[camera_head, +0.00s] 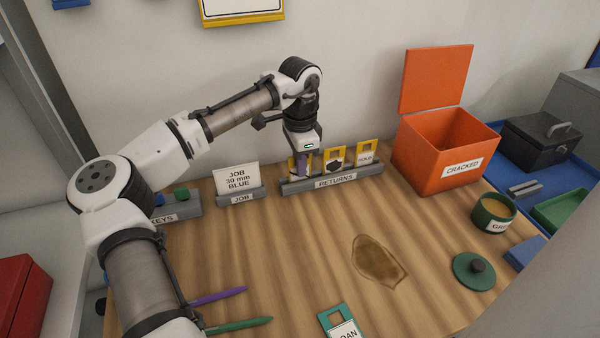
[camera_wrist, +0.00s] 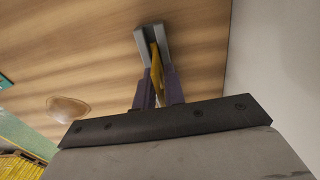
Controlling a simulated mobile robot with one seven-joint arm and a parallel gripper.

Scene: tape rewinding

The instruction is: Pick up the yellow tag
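Several yellow-framed tags stand in the grey RETURNS rack (camera_head: 304,185) at the back of the table. The right one is a yellow HOLD tag (camera_head: 366,152); the middle yellow tag (camera_head: 335,154) has a dark patch. My gripper (camera_head: 304,163) points down at the rack's left end, partly covering the left yellow tag (camera_head: 292,167). In the wrist view, a yellow tag (camera_wrist: 158,75) lies between the two purple fingers of my gripper (camera_wrist: 159,82), above the rack (camera_wrist: 149,36). I cannot tell whether the fingers press on it.
A JOB card (camera_head: 237,178) stands left of the rack. An open orange CRACKED box (camera_head: 440,150) is to the right. A brown spill (camera_head: 378,262), a teal LOAN tag (camera_head: 341,325), purple (camera_head: 217,297) and green (camera_head: 240,325) pens, and a green pot (camera_head: 493,213) are on the table.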

